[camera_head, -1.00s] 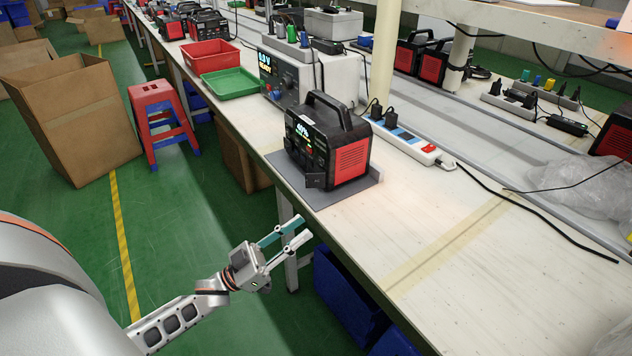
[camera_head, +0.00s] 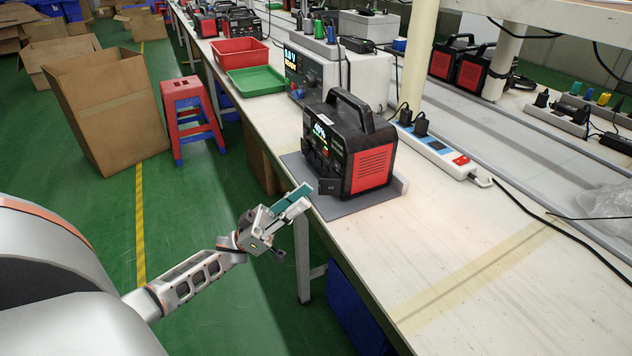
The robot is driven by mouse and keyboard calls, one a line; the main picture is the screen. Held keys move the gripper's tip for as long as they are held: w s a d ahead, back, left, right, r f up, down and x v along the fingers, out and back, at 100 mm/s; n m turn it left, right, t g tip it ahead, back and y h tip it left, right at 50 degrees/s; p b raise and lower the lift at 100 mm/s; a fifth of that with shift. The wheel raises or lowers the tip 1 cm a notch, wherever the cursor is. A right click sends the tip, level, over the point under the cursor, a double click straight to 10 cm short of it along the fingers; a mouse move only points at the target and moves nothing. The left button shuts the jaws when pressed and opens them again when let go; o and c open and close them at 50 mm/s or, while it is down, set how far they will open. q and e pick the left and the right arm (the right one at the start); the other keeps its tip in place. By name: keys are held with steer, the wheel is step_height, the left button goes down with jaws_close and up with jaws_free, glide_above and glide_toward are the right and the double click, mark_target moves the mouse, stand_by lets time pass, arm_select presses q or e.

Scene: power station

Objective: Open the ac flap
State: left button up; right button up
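The black and red power station (camera_head: 350,145) stands upright on a grey mat (camera_head: 350,208) near the table's left edge. Its front, with a lit display (camera_head: 320,132), faces left. A small dark flap (camera_head: 329,187) sits at the lower front corner nearest me; I cannot tell whether it is closed. My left gripper (camera_head: 307,196) is in front of that corner, close to the table edge, apart from the flap in the picture. Its fingers look open and empty, with a teal inner face showing. My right gripper is out of view.
The white table (camera_head: 455,250) is clear in front of the power station. A power strip (camera_head: 437,152) with plugs and a black cable lies behind it. A grey instrument (camera_head: 312,72), a green tray (camera_head: 258,80) and a red bin (camera_head: 239,50) stand farther back.

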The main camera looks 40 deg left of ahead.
mark_target(320, 185)
arm_select(q)
steer(key=p+x, duration=0.1)
steer(key=x, duration=0.5)
steer(key=shift+w, duration=0.1)
steer(key=shift+d, duration=0.1)
jaws_close()
